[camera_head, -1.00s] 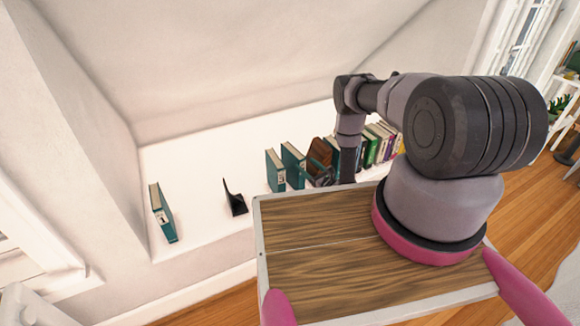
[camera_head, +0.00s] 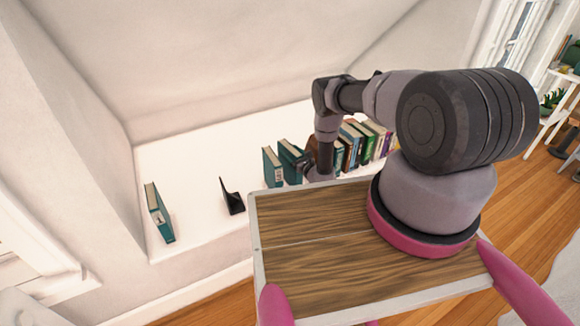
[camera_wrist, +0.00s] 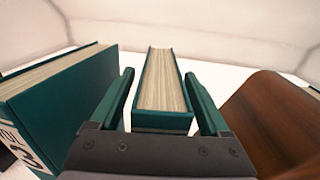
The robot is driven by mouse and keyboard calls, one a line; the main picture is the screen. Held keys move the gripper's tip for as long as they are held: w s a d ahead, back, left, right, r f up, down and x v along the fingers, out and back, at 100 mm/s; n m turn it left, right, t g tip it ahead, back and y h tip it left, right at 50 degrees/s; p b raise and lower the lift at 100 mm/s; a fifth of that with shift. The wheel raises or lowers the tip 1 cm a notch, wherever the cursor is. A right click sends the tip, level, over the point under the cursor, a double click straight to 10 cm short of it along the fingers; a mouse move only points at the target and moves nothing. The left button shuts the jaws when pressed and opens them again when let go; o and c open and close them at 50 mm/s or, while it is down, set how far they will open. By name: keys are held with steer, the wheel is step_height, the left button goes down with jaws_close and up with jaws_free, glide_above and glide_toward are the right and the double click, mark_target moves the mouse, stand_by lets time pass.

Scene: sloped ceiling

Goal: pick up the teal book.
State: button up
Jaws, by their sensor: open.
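A teal book (camera_wrist: 162,121) stands upright in the middle of the wrist view, its pale page edges facing the camera. My gripper (camera_wrist: 158,74) is open, with one finger on each side of this book and a narrow gap visible beside it. In the head view the book (camera_head: 289,158) is the right one of two teal books close together. My gripper (camera_head: 303,164) is there at its right, partly hidden by my arm. The other teal book (camera_wrist: 70,95) stands to the left, outside the fingers; it also shows in the head view (camera_head: 272,168).
A brown wooden piece (camera_wrist: 268,120) is close on the right of my gripper. A row of books (camera_head: 365,142) stands further right on the white ledge (camera_head: 195,165). A black bookend (camera_head: 231,198) and another teal book (camera_head: 159,213) stand left, with free room between.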

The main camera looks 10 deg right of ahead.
steer(key=shift+w+a, duration=0.1)
steer(key=shift+w, duration=0.05)
jaws_close()
stand_by(1.4)
